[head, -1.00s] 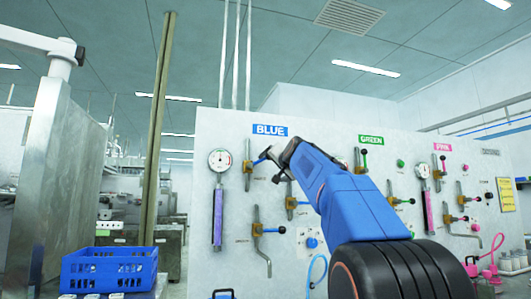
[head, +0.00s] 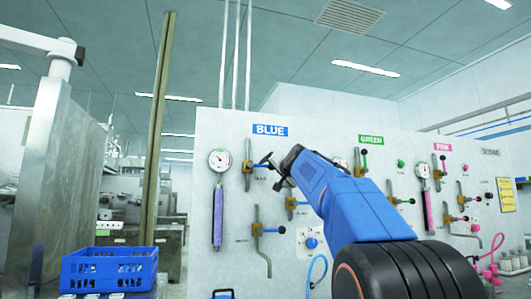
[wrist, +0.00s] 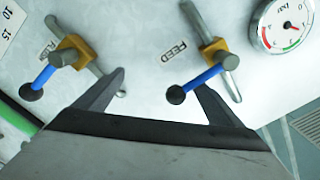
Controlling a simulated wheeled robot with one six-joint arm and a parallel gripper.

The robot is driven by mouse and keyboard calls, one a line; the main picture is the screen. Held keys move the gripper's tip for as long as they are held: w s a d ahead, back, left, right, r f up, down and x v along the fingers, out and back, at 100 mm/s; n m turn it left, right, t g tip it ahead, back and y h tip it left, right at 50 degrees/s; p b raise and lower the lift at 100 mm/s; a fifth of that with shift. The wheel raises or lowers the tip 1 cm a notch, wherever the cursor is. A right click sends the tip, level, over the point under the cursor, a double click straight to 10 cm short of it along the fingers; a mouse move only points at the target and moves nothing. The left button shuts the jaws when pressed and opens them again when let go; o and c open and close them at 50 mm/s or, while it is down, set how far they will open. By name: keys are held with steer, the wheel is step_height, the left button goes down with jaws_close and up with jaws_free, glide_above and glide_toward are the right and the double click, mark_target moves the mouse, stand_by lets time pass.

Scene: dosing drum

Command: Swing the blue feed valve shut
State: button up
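The blue feed valve (wrist: 208,76) is at the centre right of the wrist view, beside the label FEED. Its blue lever ends in a black knob and lies roughly square across its metal pipe. In the head view the same valve (head: 248,166) is under the BLUE sign, with its lever pointing right toward my gripper. My gripper (wrist: 161,80) is open. In the wrist view, the knob appears between the fingers, nearer the right one, whose tip overlaps the lever. I cannot tell whether they touch. The fingertips are small in the head view (head: 277,169).
Another blue-levered valve (wrist: 64,56) is at left in the wrist view. A pressure gauge (wrist: 287,26) is beside the feed valve. A lower blue valve (head: 258,230), green valves (head: 392,195) and pink valves (head: 450,212) line the panel. A blue crate (head: 110,268) stands lower left.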

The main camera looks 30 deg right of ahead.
steer(key=shift+f, duration=0.1)
stand_by(0.3)
steer(key=shift+w+a+r, duration=0.15)
steer(key=shift+a+r, duration=0.35)
steer(key=v, duration=0.9)
stand_by(0.4)
steer(key=shift+r, duration=0.1)
